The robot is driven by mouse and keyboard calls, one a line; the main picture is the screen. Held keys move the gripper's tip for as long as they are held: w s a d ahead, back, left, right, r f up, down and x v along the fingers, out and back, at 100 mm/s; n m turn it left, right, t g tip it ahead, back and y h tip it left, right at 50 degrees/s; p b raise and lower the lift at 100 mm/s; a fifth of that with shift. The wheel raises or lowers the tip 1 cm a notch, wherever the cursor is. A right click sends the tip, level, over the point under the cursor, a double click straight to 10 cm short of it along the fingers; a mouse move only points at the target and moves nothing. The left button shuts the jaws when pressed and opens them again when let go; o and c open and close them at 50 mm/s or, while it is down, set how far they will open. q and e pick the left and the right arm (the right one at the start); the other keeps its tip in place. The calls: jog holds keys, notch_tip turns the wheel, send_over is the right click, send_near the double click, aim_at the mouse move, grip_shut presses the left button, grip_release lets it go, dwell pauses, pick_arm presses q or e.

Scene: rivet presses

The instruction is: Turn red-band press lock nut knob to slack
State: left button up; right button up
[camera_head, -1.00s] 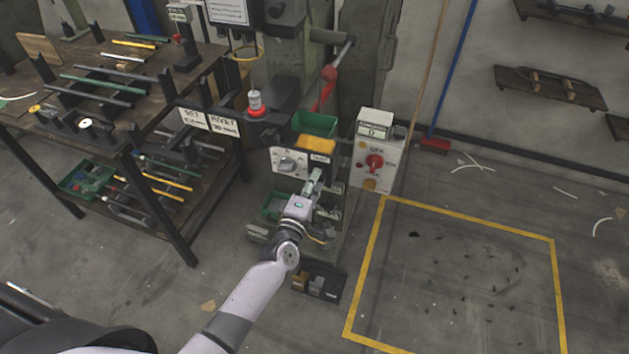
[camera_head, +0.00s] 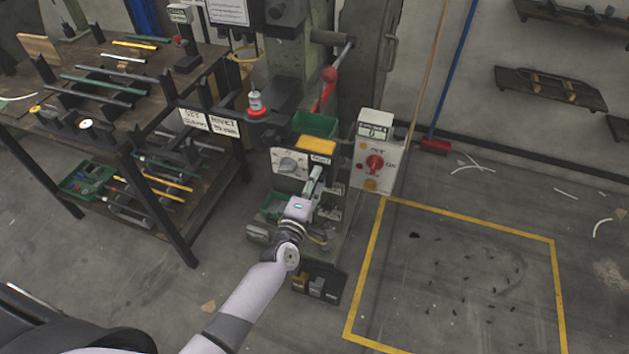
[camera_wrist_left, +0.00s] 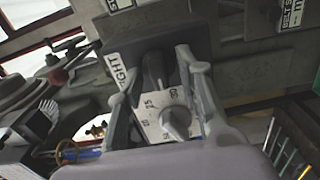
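The press with the red band (camera_head: 258,112) stands in the middle of the head view. Its front panel carries a dial with a grey pointer knob (camera_head: 289,165). In the left wrist view, a dark upright knob (camera_wrist_left: 155,72) sits beside a label reading "TIGHT" (camera_wrist_left: 125,72); the numbered dial's grey knob (camera_wrist_left: 176,122) is below it. My left gripper (camera_head: 317,176) is at the right part of the panel. In the wrist view its fingers (camera_wrist_left: 153,75) stand apart on either side of the dark knob, with visible gaps. My right gripper is out of view.
A grey control box (camera_head: 375,158) with a red switch is close right of my gripper. A yellow bin (camera_head: 316,144) and a green bin (camera_head: 315,124) sit above the panel. A workbench (camera_head: 150,110) with rods is at left. The yellow-marked floor at right is mostly clear.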

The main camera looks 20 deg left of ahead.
pick_arm(q)
jog(key=shift+s, duration=0.1)
jog(key=s, duration=1.1)
jog(key=shift+s+a, duration=0.2)
jog(key=shift+s, duration=0.2)
jog(key=s+f+m+g, duration=0.3)
jog(key=s+f+m, duration=0.15)
jog(key=f, duration=0.55)
jog(key=s+f+m+g+h, duration=0.1)
jog(key=s+f+m+g, duration=0.3)
jog(key=f, duration=0.6)
jog(key=s+f+m+g, duration=0.25)
jog(key=s+f, duration=0.35)
jog(key=f, duration=0.4)
jog(key=s+a+f+m+g, duration=0.2)
jog(key=s+f+m, duration=0.1)
jog(key=s, duration=0.5)
jog(key=s+a+f+m+g+y, duration=0.1)
jog(key=s+f+m+g, duration=0.2)
jog(key=s+f, duration=0.3)
jog(key=s+a+f+m+g+p, duration=0.1)
jog(key=s+f, duration=0.3)
jog(key=s, duration=0.7)
jog(key=shift+a+f+m+g+y, duration=0.3)
jog(key=shift+a+m+g, duration=0.5)
jog(key=shift+m, duration=0.1)
jog(key=shift+w, duration=0.1)
